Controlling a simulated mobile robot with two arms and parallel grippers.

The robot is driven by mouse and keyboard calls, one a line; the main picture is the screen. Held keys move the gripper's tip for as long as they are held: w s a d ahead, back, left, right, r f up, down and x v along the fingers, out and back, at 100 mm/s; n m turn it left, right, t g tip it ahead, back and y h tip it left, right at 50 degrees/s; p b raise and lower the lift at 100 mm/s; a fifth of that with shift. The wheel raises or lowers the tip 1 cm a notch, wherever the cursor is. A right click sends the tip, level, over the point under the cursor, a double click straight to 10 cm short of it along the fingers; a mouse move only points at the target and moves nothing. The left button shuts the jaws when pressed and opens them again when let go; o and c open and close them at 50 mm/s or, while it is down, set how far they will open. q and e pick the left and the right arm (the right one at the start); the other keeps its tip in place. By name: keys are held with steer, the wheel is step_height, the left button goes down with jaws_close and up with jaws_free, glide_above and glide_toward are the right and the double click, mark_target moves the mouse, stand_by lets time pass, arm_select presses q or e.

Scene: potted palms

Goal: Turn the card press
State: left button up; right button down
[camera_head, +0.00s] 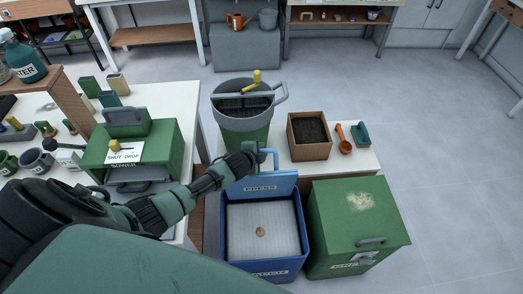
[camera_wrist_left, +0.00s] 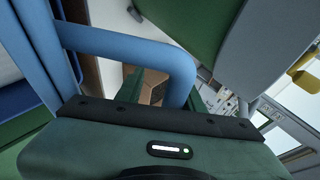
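A blue box (camera_head: 230,222) stands open in the head view, its raised lid (camera_head: 262,187) marked with what looks like "PRESS". A pale sheet with a small tan spot (camera_head: 260,232) lies inside. The lid's blue handle (camera_head: 273,158) rises at the back; it also crosses the left wrist view (camera_wrist_left: 130,45). My left gripper (camera_head: 253,152) is at this handle. In the wrist view its green fingers (camera_wrist_left: 160,93) are apart, with the handle's bend by them; contact is unclear. A green bin (camera_head: 245,130) with a yellow crank (camera_head: 257,78) stands behind. My right gripper is not in view.
A green lidded box (camera_head: 355,220) stands right of the blue box. A soil crate (camera_head: 309,135), orange scoop (camera_head: 344,140) and green block (camera_head: 360,133) sit on the white table behind. A green sower box (camera_head: 165,150) is at left. Floor at right is clear.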

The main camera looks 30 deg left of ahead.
arm_select(q)
steer(key=shift+r, duration=0.2)
steer(key=v, duration=0.7)
steer(key=shift+s+p, duration=0.3)
steer(key=shift+p, duration=0.15)
steer(key=shift+r, duration=0.1)
